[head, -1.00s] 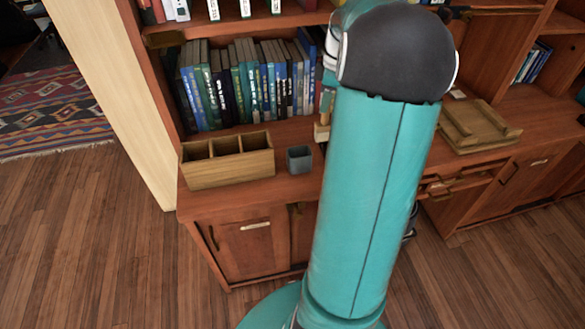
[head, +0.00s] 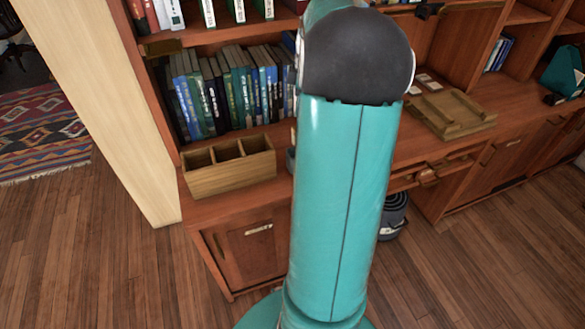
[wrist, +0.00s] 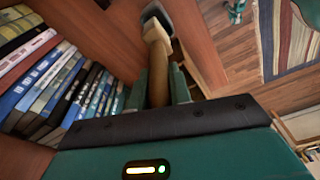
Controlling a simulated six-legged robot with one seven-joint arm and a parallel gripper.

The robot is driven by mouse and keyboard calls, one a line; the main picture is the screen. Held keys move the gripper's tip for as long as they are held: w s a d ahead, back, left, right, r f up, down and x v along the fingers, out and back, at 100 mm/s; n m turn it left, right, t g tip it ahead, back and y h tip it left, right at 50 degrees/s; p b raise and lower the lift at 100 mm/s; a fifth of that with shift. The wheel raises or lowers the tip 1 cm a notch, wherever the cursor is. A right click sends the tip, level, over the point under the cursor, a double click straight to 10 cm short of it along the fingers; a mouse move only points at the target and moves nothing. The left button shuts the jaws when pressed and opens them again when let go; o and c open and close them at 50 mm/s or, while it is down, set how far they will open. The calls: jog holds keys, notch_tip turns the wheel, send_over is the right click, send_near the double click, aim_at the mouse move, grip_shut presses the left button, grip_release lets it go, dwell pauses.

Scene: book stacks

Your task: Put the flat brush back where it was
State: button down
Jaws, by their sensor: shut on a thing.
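In the wrist view my gripper (wrist: 160,92) is shut on the flat brush (wrist: 158,75). Its brown handle rises between the fingers, with a paler, wider end away from me. A dark grey shape (wrist: 154,12) lies at that end; I cannot tell whether it is the cup or part of the brush, nor whether they touch. In the head view a small grey cup (head: 290,160) stands on the cabinet top, mostly hidden by my arm. My gripper is hidden there too.
A wooden three-compartment organizer (head: 230,178) stands left of the cup. Books (head: 225,90) fill the shelf behind, close to my gripper in the wrist view (wrist: 45,95). A wooden tray (head: 450,116) lies at the right. A dark bin (head: 393,215) stands on the floor.

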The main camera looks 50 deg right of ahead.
jog(key=shift+w+a, duration=0.3)
jog(key=shift+a, duration=0.1)
jog(key=shift+d+f, duration=0.1)
jog(key=shift+d, duration=0.05)
notch_tip(320, 180, down, 10)
jog(key=shift+s+r, duration=0.1)
jog(key=shift+s, duration=0.05)
jog(key=c, duration=1.3)
grip_release()
jog(key=shift+d, duration=0.1)
